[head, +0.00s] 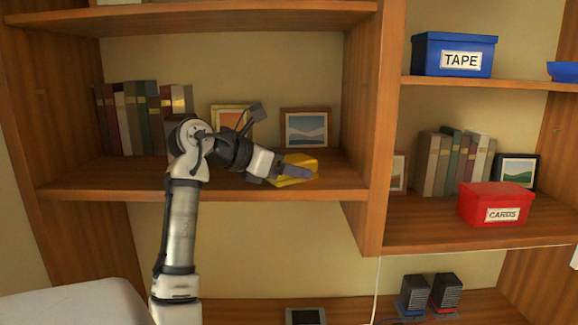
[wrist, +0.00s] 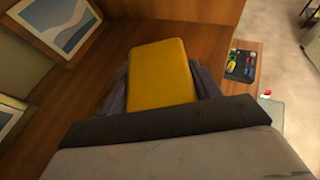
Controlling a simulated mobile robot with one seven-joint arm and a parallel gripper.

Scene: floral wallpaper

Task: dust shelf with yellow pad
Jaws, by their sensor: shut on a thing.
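The yellow pad (head: 302,165) is at the right part of the left shelf (head: 110,172). It also shows in the wrist view (wrist: 160,72), held between the two dark fingers. My gripper (head: 297,172) is shut on the pad, and in the wrist view (wrist: 160,85) a finger lies along each side of it. The pad is low over the wooden board, near its front; I cannot tell whether it touches the board. Part of the pad is hidden behind a finger in the head view.
A row of books (head: 140,115) stands on the shelf's left. Two framed pictures stand at the back, one gold-framed (head: 230,118) and one brown-framed (head: 305,128). A wooden upright (head: 375,130) bounds the shelf's right. A red CARDS box (head: 495,203) sits beyond it.

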